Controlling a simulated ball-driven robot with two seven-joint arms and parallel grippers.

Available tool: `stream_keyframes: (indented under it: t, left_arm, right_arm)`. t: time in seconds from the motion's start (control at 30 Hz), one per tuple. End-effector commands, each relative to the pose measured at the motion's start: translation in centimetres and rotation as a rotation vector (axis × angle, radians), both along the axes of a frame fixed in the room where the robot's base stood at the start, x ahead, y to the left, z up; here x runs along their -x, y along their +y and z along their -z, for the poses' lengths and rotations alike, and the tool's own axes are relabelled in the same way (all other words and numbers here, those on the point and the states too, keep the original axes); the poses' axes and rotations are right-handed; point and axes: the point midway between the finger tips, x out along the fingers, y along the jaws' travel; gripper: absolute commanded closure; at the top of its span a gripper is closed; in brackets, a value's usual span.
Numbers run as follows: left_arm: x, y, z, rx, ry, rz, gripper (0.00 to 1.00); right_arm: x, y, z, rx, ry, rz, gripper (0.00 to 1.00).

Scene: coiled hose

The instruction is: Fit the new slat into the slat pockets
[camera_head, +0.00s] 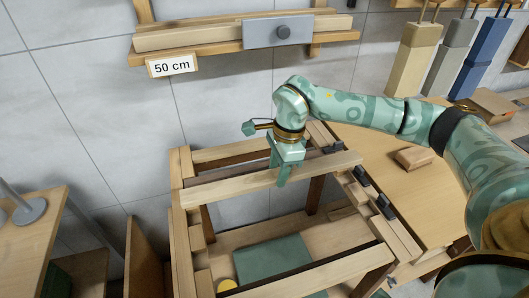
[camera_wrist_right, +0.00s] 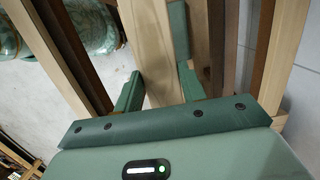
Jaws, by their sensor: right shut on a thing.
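The new slat (camera_head: 225,188), a long pale wooden bar, spans the wooden frame (camera_head: 187,165) from its left side to its right side. My right gripper (camera_head: 279,172) is shut on it near the middle, from above. In the wrist view the slat (camera_wrist_right: 150,45) runs between the two green fingers of that gripper (camera_wrist_right: 158,88). The slat's ends lie over or at the frame's side rails; I cannot tell whether they sit in pockets. Pale blocks (camera_head: 197,240) with gaps line the left rail, and similar blocks (camera_head: 355,190) line the right rail. My left gripper is not in view.
Another slat (camera_head: 325,274) crosses the frame's front. Dark clamps (camera_head: 385,206) stand along the right rail. A wooden block (camera_head: 415,158) rests on the right table. A wall shelf (camera_head: 200,50) is behind, labelled 50 cm.

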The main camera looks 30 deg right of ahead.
Motion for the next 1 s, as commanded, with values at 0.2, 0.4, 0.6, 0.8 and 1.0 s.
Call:
stream_keyframes:
  t: [0.2,0.4,0.6,0.8,1.0]
  left_arm:
    - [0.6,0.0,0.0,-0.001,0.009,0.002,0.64]
    - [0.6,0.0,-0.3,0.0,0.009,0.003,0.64]
    - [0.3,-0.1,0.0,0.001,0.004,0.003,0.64]
    - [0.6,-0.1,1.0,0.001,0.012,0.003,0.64]
    - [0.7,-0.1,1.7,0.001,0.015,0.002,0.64]
  right_arm:
    - [0.0,0.0,0.0,0.0,0.0,0.0,0.88]
    - [0.0,0.0,-0.2,-0.001,-0.001,-0.001,0.88]
    - [0.0,0.0,1.2,-0.001,0.001,-0.002,0.88]
    - [0.0,0.0,3.6,-0.002,0.003,-0.001,0.88]
    - [0.0,0.0,5.1,-0.002,0.0,-0.002,0.88]
